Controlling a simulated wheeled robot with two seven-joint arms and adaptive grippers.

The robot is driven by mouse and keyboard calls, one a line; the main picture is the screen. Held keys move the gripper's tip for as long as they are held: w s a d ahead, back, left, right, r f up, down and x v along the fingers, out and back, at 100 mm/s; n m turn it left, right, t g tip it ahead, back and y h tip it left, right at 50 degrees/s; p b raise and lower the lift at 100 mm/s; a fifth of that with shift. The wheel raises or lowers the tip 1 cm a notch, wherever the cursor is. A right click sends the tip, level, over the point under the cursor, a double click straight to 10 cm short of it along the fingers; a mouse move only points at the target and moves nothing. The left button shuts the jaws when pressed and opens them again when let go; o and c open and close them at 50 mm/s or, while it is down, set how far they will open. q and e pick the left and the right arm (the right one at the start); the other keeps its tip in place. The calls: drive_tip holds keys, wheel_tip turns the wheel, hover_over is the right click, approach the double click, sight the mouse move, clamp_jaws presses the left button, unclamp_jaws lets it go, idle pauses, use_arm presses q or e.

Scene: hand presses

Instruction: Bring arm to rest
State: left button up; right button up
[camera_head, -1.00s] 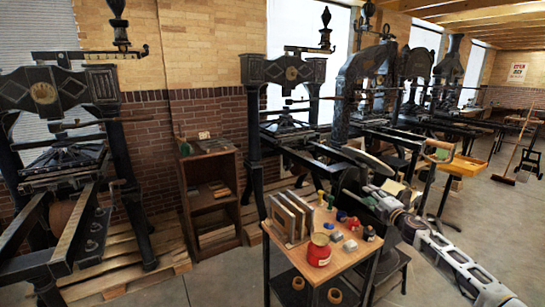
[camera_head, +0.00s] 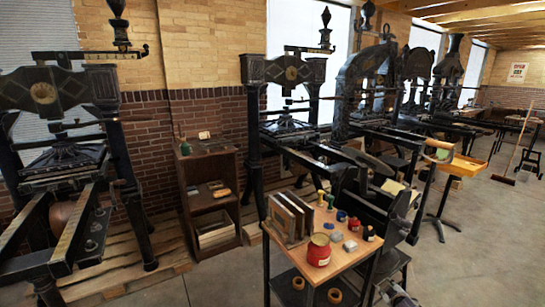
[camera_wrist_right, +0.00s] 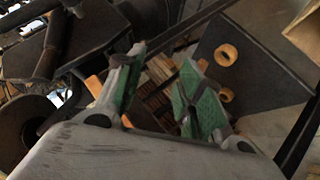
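My right gripper (camera_wrist_right: 162,62) shows in the wrist view with its two green-padded fingers apart and nothing between them. In the head view only a small grey piece of my right arm shows at the bottom edge, beside the small table (camera_head: 338,262). My left arm and gripper are not in the head view.
The table holds framed blocks (camera_head: 290,216), a red jar (camera_head: 319,249) and small pots. Tan rings (camera_head: 335,295) lie on its dark lower shelf and also show in the wrist view (camera_wrist_right: 226,54). Iron presses (camera_head: 290,110) line the wall.

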drive_tip(key=s+a+f+m+g+y, duration=0.1)
drive_tip(key=s+a+f+m+g, duration=0.3)
drive_tip(key=s+f, duration=1)
drive_tip(key=s+a+f+n+g, duration=0.1)
drive_tip(key=s+a+f, duration=0.5)
drive_tip(key=s+f, duration=0.8)
drive_tip(key=s+a+f+g, duration=0.1)
drive_tip(key=s+a+f, duration=0.2)
drive_tip(key=s, duration=0.9)
drive_tip(key=s+a+f+m+g+y, duration=0.1)
drive_tip(key=s+a, duration=0.4)
drive_tip(key=s, duration=0.8)
drive_tip(key=s+a+f+g, duration=0.3)
drive_tip(key=s+a+f, duration=0.1)
drive_tip(key=s, duration=0.8)
drive_tip(key=shift+s+a+f+y, duration=0.3)
drive_tip(key=shift+a+f+y, duration=0.1)
drive_tip(key=shift+f, duration=0.1)
